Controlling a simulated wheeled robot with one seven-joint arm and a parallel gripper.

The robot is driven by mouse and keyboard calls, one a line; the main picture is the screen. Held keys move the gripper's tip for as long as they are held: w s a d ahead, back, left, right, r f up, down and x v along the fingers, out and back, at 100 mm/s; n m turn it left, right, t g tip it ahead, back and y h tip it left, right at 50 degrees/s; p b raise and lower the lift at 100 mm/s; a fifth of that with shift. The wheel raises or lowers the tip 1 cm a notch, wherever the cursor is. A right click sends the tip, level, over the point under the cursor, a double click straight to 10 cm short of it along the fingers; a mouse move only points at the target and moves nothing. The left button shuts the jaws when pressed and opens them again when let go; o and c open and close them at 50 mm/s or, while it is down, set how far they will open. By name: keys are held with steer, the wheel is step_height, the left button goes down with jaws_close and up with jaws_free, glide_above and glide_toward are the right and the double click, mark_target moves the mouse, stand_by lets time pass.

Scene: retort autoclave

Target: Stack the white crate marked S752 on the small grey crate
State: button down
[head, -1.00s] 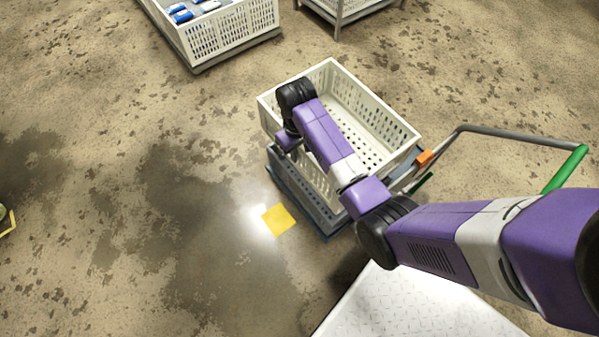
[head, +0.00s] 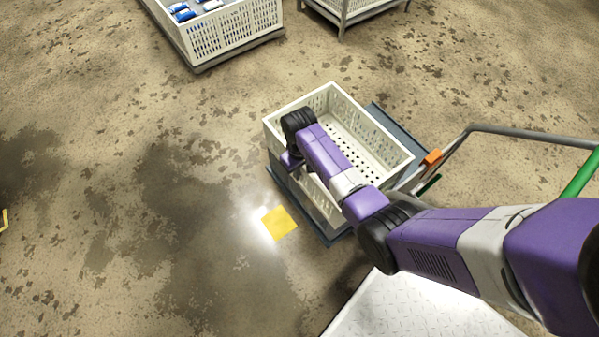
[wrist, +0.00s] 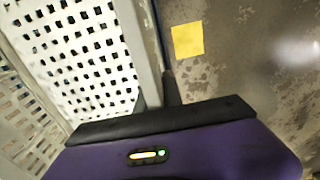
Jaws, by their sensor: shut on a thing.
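The white crate (head: 385,172) is empty and roughly level in the head view; no S752 mark can be read on it. My gripper (head: 292,166) is shut on its left wall, and my arm crosses over the crate. In the wrist view the crate's perforated inside (wrist: 85,60) fills the left, with its rim at the fingers. A blue-grey surface (head: 398,130) shows under the white crate, past its far right side and along its lower left. I cannot tell whether this is the small grey crate or a trolley deck, nor whether the white crate touches it.
A trolley handle (head: 530,134) with green and orange parts rises at the right. A yellow floor patch (head: 279,222) lies left of the crate. Another white crate with blue-and-white packs (head: 225,35) and a metal stand (head: 345,12) are at the back.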

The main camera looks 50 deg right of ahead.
steer(key=shift+w, duration=0.1)
steer(key=c, duration=1.5)
jaws_free()
step_height(320, 180, up, 12)
steer(key=p, duration=0.5)
steer(key=shift+r, duration=0.1)
